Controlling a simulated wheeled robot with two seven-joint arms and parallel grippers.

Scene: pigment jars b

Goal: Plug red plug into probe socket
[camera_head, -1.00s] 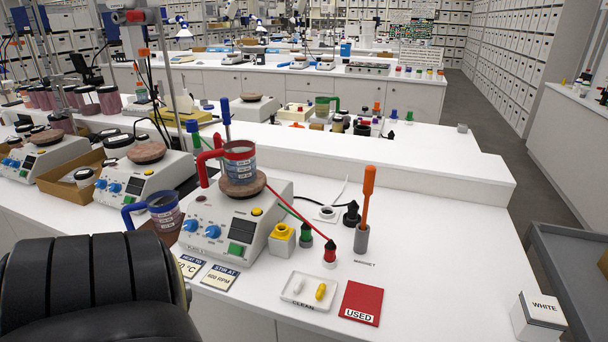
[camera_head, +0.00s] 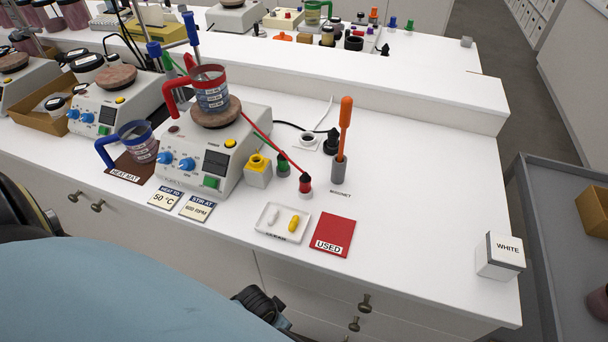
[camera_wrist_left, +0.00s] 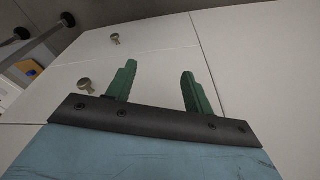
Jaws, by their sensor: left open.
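The red plug (camera_head: 305,183) stands upright on a small white base on the bench, right of the hot plate (camera_head: 205,150), with a red lead running up to the red-handled beaker (camera_head: 211,92). A green plug (camera_head: 283,164) stands beside it. A yellow block with a round opening (camera_head: 258,170) and a white fitting with a dark opening (camera_head: 308,140) are nearby; I cannot tell which, if either, is the probe socket. My left gripper (camera_wrist_left: 159,70) is open and empty, with green fingers, in front of the cabinet fronts. My right gripper is out of view.
An orange-handled tool (camera_head: 345,126) stands in a grey holder near the plug. A white tray with two capsules (camera_head: 269,234), a red USED mat (camera_head: 331,246) and a WHITE box (camera_head: 500,257) lie along the front.

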